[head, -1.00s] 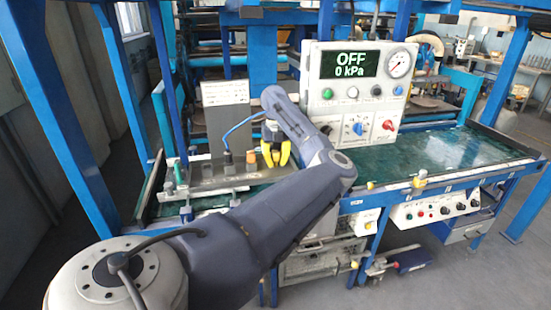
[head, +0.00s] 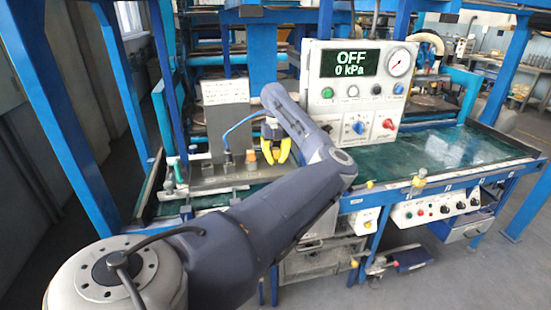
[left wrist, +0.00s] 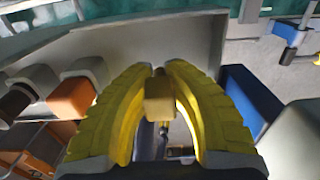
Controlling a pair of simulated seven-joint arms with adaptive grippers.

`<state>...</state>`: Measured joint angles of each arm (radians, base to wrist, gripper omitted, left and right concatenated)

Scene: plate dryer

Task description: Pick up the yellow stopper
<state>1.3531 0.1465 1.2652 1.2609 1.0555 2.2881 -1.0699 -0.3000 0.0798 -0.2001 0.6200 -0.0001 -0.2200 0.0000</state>
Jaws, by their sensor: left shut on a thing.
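The yellow stopper (left wrist: 159,97), a small dull-yellow block, sits between the yellow fingers of my left gripper (left wrist: 160,80) in the left wrist view. The fingers are shut on it. In the head view my left gripper (head: 275,150) hangs over the grey rack (head: 208,182), to the right of an orange stopper (head: 251,156). The held stopper cannot be made out there. The orange stopper also shows in the left wrist view (left wrist: 72,97), apart from the fingers, at their left. My right gripper is not in view.
A dark hose fitting (head: 227,158) and a teal-handled part (head: 180,173) stand on the rack to the left. The control box (head: 357,95) reads OFF, 0 kPa. The green table top (head: 440,155) at right is mostly clear.

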